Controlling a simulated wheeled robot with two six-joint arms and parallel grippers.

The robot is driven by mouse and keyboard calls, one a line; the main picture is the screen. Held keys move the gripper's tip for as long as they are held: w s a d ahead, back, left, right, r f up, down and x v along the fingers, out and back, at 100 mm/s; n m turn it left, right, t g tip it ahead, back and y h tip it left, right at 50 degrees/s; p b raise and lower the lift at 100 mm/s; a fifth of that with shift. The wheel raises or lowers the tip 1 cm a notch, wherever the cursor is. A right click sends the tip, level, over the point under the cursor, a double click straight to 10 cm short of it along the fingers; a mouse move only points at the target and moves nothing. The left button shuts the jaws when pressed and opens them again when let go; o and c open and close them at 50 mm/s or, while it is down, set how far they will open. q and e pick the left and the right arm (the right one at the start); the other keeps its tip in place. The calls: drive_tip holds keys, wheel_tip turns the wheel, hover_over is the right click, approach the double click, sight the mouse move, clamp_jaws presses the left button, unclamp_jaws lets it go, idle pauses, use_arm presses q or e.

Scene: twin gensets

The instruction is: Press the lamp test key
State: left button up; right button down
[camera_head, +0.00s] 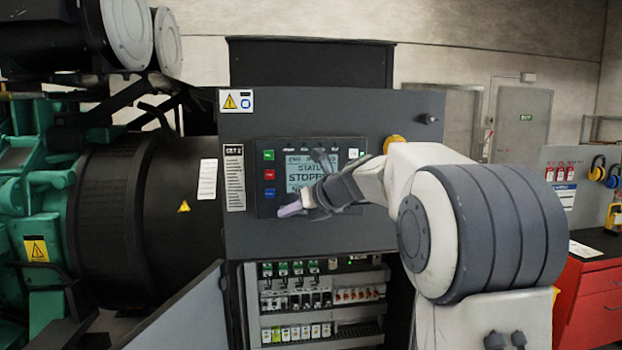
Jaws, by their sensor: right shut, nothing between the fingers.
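The control panel (262,205) is a dark unit on the front of the grey cabinet (330,115). Its screen (298,172) reads "STOPPED" in part. A green key (268,155), a red key (269,174) and a blue key (269,193) stand in a column left of the screen. Their labels are too small to read, so I cannot tell which is the lamp test key. My right gripper (292,208) is shut and empty, in front of the panel's lower part, pointing left. It hides the lower screen and anything behind it. I cannot tell whether it touches the panel. My left gripper is out of view.
A yellow knob (393,143) sits right of the panel, partly behind my arm. An open cabinet door (185,318) juts out below left, beside a bay of breakers (310,300). The green genset (35,205) stands left. A red tool cabinet (592,300) stands right.

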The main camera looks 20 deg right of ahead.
drive_tip(key=shift+w+d, duration=0.15)
drive_tip(key=shift+w, duration=0.2)
idle(0.3)
drive_tip(key=shift+s, duration=0.1)
drive_tip(key=shift+s+a, duration=0.3)
drive_tip(key=shift+s, duration=0.5)
drive_tip(key=shift+s, duration=0.1)
drive_tip(key=s, duration=0.2)
drive_tip(key=s+a+b, duration=0.1)
drive_tip(key=s, duration=0.2)
drive_tip(key=shift+s+a, duration=0.3)
idle(0.5)
